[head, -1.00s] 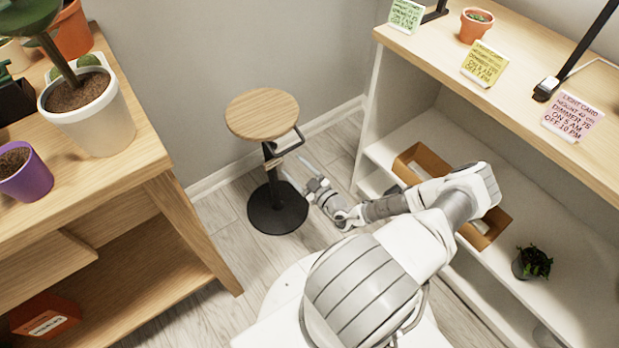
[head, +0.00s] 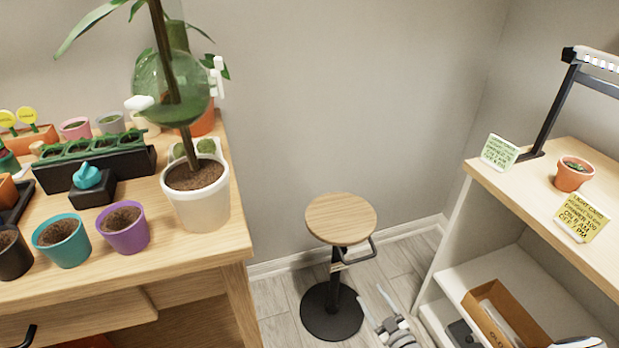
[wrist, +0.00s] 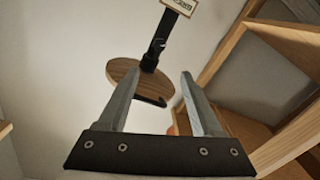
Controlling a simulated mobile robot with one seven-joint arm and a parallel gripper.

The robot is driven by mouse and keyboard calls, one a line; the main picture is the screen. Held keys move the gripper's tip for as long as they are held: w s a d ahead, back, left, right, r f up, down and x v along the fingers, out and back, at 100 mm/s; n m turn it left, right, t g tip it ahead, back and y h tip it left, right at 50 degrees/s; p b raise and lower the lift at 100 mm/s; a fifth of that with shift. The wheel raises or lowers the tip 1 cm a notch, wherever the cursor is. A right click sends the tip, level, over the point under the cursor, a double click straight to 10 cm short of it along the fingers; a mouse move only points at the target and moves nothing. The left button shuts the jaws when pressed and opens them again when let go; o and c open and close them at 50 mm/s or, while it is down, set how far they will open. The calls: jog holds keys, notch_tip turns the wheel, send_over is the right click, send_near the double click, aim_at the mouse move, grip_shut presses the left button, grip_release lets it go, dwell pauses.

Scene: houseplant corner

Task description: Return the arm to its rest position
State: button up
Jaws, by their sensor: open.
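My gripper (head: 374,304) shows at the bottom edge of the head view, beside the base of the stool and to its right. Most of my arm is below the frame. In the wrist view my gripper (wrist: 161,78) has its two grey fingers apart, with nothing between them. Beyond the fingertips the wrist view shows the stool (wrist: 124,74) upside down, with its round wooden seat and black post.
The stool (head: 340,219) stands on the floor between a wooden plant bench (head: 215,255) at left and a white shelf unit (head: 450,245) at right. A brown box (head: 475,308) lies on the shelf. Pots crowd the bench, including a tall plant in a white pot (head: 200,208).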

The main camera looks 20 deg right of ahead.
jog(key=s+a+r+m+g+p, duration=0.1)
jog(key=s+a+r+m+g, duration=0.35)
jog(key=r, duration=0.95)
jog(key=s+a+r+m+g+y, duration=0.1)
jog(key=s+a+r+m+g, duration=0.1)
jog(key=a+r+m+g, duration=0.8)
jog(key=s+a+r+g+p, duration=0.1)
jog(key=s+a+r+g, duration=0.3)
jog(key=r, duration=1.3)
jog(key=s+r+n+t+h+p, duration=0.1)
jog(key=r+n+t+p, duration=0.2)
jog(key=r+p, duration=0.8)
jog(key=s+r+n+t+h+p, duration=0.1)
jog(key=r+n+p, duration=0.5)
jog(key=r, duration=1.2)
jog(key=s+t+p, duration=0.1)
jog(key=t+p, duration=0.1)
jog(key=p, duration=0.2)
jog(key=shift+s+r+h+p, duration=0.2)
jog(key=shift+r+h+p, duration=0.1)
jog(key=shift+r+p, duration=0.1)
jog(key=shift+a+n+t, duration=0.1)
jog(key=shift+n+t, duration=0.15)
